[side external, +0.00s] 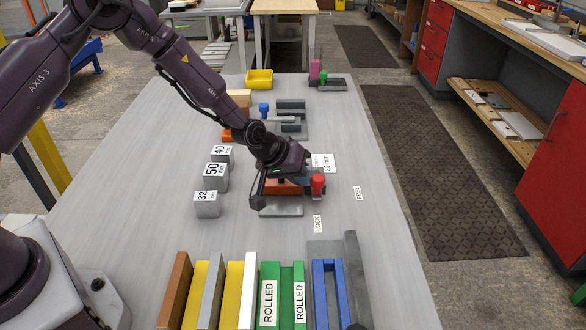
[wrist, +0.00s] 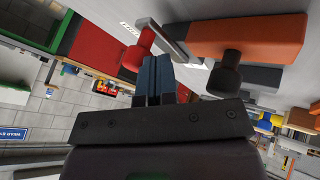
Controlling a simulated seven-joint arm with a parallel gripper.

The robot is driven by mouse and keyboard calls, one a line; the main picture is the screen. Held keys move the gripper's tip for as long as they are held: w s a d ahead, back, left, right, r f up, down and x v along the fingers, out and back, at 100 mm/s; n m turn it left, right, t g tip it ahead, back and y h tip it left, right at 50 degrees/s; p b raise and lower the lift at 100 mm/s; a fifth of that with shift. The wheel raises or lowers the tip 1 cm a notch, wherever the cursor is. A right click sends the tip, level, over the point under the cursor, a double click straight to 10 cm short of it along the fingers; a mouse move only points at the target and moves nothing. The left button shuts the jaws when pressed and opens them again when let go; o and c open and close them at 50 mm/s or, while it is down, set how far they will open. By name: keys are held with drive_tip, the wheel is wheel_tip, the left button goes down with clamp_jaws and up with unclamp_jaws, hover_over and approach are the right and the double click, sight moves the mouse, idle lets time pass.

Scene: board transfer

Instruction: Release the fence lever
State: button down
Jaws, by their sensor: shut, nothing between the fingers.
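The fence lever has a red knob (side external: 317,182) and stands at the right end of a small fixture in the middle of the table. In the wrist view the red knob (wrist: 140,50) sits on a grey bar just left of my fingertips. My gripper (side external: 303,181) is low over the fixture, beside the knob; its blue-grey fingers (wrist: 158,60) are shut together and empty. I cannot tell whether they touch the knob. A LOCK label (side external: 318,223) lies in front of the lever and a FREE label (side external: 357,193) to its right.
An orange-brown block (side external: 284,188) lies on the fixture under my wrist. Grey blocks marked 40, 50 (side external: 215,176) and 32 stand to the left. Several coloured boards (side external: 235,290) stand at the front. The table right of the labels (side external: 385,235) is clear.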

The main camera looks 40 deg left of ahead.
drive_tip(key=shift+w+d+n+y, duration=0.1)
drive_tip(key=shift+d+n+y, duration=0.2)
drive_tip(key=shift+d+n, duration=0.2)
idle(0.4)
drive_tip(key=shift+w+d+n+y, duration=0.35)
drive_tip(key=shift+d+n+y, duration=0.4)
drive_tip(key=shift+n, duration=0.25)
drive_tip(key=w+d+n+y, duration=0.1)
drive_tip(key=n, duration=0.1)
drive_tip(key=w+d+n+y, duration=0.1)
drive_tip(key=n, duration=0.1)
drive_tip(key=shift+y, duration=0.25)
drive_tip(key=shift+w+d, duration=0.3)
drive_tip(key=shift+w, duration=0.5)
drive_tip(key=shift+w+d, duration=0.3)
drive_tip(key=shift+w, duration=1.1)
drive_tip(key=shift+w+a, duration=0.1)
drive_tip(key=shift+w, duration=0.05)
drive_tip(key=s+d+r, duration=0.4)
drive_tip(key=d+r, duration=0.1)
drive_tip(key=r, duration=0.2)
drive_tip(key=shift+s+r, duration=0.25)
drive_tip(key=shift+r, duration=0.15)
